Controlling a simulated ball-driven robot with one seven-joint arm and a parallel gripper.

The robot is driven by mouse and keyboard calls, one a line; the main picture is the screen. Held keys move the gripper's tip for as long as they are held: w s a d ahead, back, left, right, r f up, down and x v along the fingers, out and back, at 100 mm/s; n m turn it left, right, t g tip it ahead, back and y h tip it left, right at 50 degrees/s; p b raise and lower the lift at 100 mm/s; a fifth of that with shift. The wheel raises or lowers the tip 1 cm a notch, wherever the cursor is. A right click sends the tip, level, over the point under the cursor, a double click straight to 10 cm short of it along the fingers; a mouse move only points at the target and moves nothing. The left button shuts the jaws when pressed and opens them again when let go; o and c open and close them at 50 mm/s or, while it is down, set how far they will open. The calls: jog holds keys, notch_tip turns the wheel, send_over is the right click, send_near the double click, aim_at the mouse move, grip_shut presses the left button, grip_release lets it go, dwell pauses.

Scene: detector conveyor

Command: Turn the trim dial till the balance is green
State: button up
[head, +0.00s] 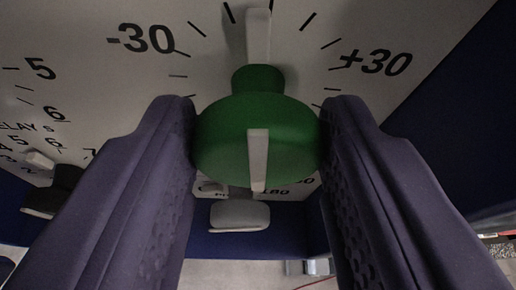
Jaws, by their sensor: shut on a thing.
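The trim dial (220,140) is a round green knob with a pale pointer bar on its face, in the middle of the head view. Behind it is a white panel (90,80) with tick marks and the labels -30 at left and +30 at right. My gripper (257,140) has its two purple ridged fingers on either side of the dial, shut on its rim. A pale bar (259,35) at the dial's back points to the top of the picture, between the two labels. No balance light shows in this view.
A dark knob with a pale pointer (40,160) sits at left beside a numbered scale. A grey rounded part (240,215) is below the dial. A dark blue surface (450,130) borders the panel at right. Pale floor shows at the bottom.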

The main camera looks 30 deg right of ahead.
jog(key=n+h, duration=0.1)
jog(key=n+h+b, duration=0.1)
jog(key=n+b, duration=0.1)
jog(key=n, duration=0.1)
jog(key=shift+w+a+f+h, duration=0.1)
jog(key=shift+a+f+h, duration=0.2)
jog(key=shift+h, duration=0.1)
jog(key=n+h+b, duration=0.1)
jog(key=n, duration=0.1)
jog(key=n+h+b, duration=0.1)
jog(key=n, duration=0.1)
jog(key=shift+a+f+n+h, duration=0.1)
jog(key=shift+n+h, duration=0.3)
dwell(0.3)
jog(key=o, duration=1)
jog(key=v, duration=0.7)
jog(key=shift+s+a, duration=0.25)
jog(key=shift+s, duration=0.1)
